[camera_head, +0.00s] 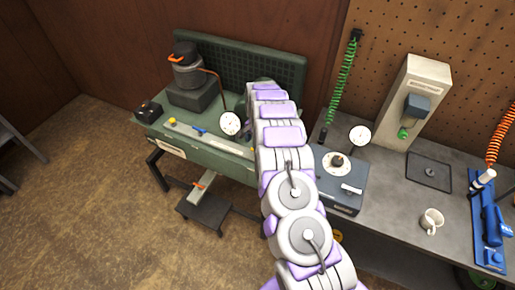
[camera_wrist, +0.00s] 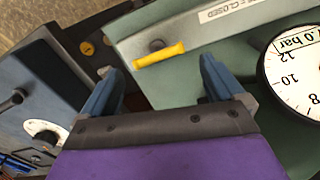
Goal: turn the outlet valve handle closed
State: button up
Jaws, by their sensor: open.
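In the wrist view a yellow lever handle (camera_wrist: 160,54) sits on a round pivot on the green bench top, near a label (camera_wrist: 228,10) that reads "= CLOSED". I take it as the outlet valve handle. My gripper (camera_wrist: 160,70) is open, its two blue fingers apart, with the handle showing between and just beyond the tips. Nothing is held, and I cannot tell whether a finger touches the handle. A white dial gauge (camera_wrist: 300,75) marked in bar is close to the right finger. In the head view my arm hides the gripper and most of this spot.
The green bench (camera_head: 195,145) carries another gauge (camera_head: 229,123), a small blue handle (camera_head: 199,131) and a dark pot-like unit (camera_head: 187,68). Open floor is at left.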

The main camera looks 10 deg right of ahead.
notch_tip(320, 180, up, 12)
jog(key=shift+f, duration=0.2)
dwell(0.4)
